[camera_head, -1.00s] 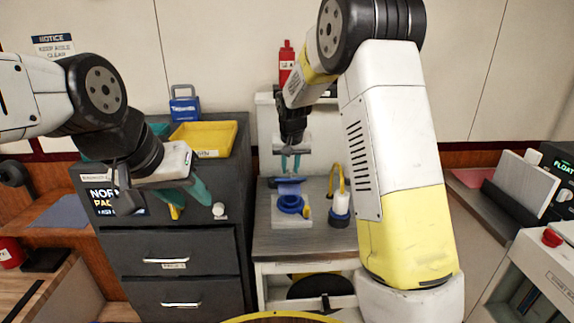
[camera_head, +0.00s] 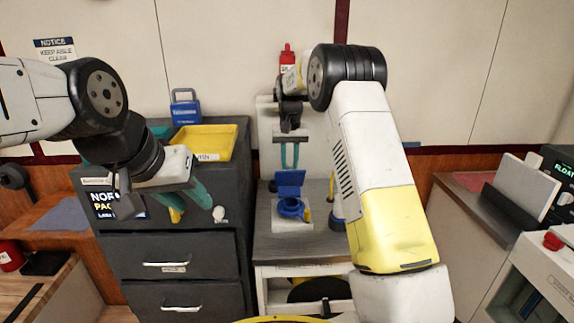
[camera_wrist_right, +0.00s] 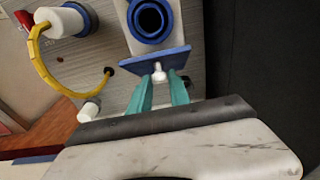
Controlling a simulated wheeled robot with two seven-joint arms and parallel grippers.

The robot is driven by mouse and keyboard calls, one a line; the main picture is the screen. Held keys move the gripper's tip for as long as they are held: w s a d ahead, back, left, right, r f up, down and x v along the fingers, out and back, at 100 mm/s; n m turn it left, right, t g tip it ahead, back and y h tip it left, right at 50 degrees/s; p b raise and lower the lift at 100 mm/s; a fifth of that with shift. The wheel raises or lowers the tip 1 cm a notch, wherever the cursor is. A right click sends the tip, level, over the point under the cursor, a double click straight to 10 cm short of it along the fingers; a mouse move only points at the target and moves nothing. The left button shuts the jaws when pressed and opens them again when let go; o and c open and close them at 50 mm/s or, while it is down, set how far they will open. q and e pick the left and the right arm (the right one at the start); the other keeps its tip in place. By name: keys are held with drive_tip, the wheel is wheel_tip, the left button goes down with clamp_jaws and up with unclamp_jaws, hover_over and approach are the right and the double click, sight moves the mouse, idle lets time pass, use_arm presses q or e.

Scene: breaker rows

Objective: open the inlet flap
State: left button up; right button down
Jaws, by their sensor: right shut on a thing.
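The inlet flap (camera_head: 290,178) is a blue square plate standing raised at the back of the round blue inlet ring (camera_head: 291,207), whose opening is uncovered. In the right wrist view the flap (camera_wrist_right: 150,64) shows nearly edge-on beside the ring (camera_wrist_right: 152,19). A small white knob (camera_wrist_right: 158,75) sticks out from it. My right gripper (camera_head: 289,167) is just above and behind the flap, its teal fingers (camera_wrist_right: 163,82) shut on the knob. My left gripper (camera_head: 193,207) hangs open and empty in front of the dark cabinet, away from the inlet.
The inlet stands on a grey bench (camera_head: 265,243). A white and blue cylinder with a yellow hose (camera_wrist_right: 42,45) is close beside it. The dark cabinet (camera_head: 170,246) with a yellow bin (camera_head: 205,141) stands left. A red bottle (camera_head: 287,56) is behind.

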drive_tip(key=shift+w+g, duration=0.4)
drive_tip(key=shift+w, duration=0.4)
drive_tip(key=shift+w+f, duration=0.15)
drive_tip(key=shift+w, duration=0.65)
drive_tip(key=shift+w+f, duration=0.1)
drive_tip(key=shift+w, duration=0.65)
drive_tip(key=c, duration=1.3)
unclamp_jaws()
drive_tip(key=shift+o, duration=0.2)
drive_tip(key=shift+r, duration=0.1)
drive_tip(key=s+r, duration=0.2)
drive_tip(key=s, duration=0.6)
drive_tip(key=s+a+r, duration=0.1)
drive_tip(key=s+r, duration=0.1)
drive_tip(key=s, duration=0.6)
drive_tip(key=shift+a+r, duration=0.15)
drive_tip(key=shift+r, duration=0.25)
